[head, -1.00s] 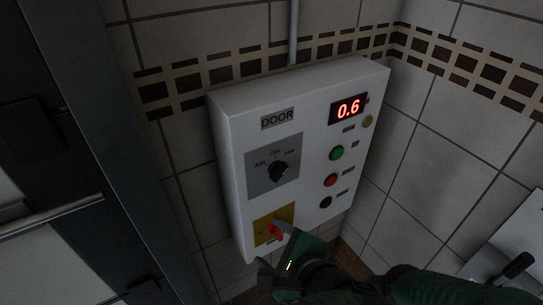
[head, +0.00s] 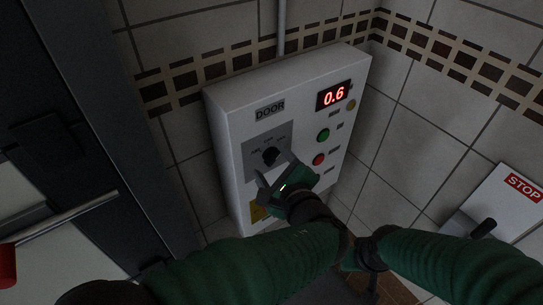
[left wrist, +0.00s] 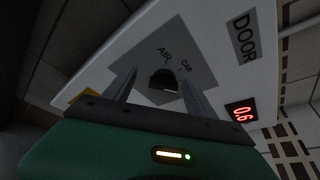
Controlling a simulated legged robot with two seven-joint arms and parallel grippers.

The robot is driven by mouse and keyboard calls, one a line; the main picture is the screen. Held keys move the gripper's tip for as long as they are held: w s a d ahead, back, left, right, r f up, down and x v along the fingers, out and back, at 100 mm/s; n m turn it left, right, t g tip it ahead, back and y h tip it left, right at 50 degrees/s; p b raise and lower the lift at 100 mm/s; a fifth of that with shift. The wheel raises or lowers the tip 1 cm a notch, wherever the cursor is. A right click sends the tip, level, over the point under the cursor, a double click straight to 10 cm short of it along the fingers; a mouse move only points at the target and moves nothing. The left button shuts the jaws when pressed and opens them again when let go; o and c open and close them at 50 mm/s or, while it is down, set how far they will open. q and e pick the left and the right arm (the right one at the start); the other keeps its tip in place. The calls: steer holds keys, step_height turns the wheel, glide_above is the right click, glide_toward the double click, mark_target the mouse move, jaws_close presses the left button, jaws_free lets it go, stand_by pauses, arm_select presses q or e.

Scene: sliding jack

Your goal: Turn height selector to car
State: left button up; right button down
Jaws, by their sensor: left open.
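The height selector is a black knob (head: 270,155) on a grey square plate (head: 257,140) of the white DOOR control box (head: 230,110). In the left wrist view the knob (left wrist: 164,79) lies between and beyond my fingertips, with the words AIR and CAR (left wrist: 186,65) printed beside it. I cannot tell which label it points at. My left gripper (head: 273,170) is open in front of the knob, its fingers on either side of it. I cannot tell whether they touch it.
A red 0.6 display (head: 334,95) sits above green (head: 323,135) and red (head: 318,159) buttons. A yellow plate (head: 257,212) below is mostly hidden by my gripper. A STOP panel (head: 520,188) with a black handle stands at right; a dark door frame (head: 95,150) is at left.

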arm_select(q)
steer(key=shift+w+a+f, duration=0.2)
steer(key=shift+w, duration=0.35)
steer(key=shift+d, duration=1.1)
steer(key=shift+c, duration=0.7)
steer(key=shift+w+d+f, duration=0.1)
steer(key=shift+d, duration=0.1)
steer(key=shift+c, duration=1.3)
steer(key=shift+a, duration=0.15)
steer(key=shift+c, duration=1.2)
steer(key=shift+a, duration=0.65)
steer(key=c, duration=0.7)
steer(key=shift+d, duration=0.2)
steer(key=shift+c, duration=0.2)
arm_select(e)
steer(key=shift+w+d, duration=0.1)
steer(key=shift+d, duration=0.45)
steer(key=shift+d, duration=0.1)
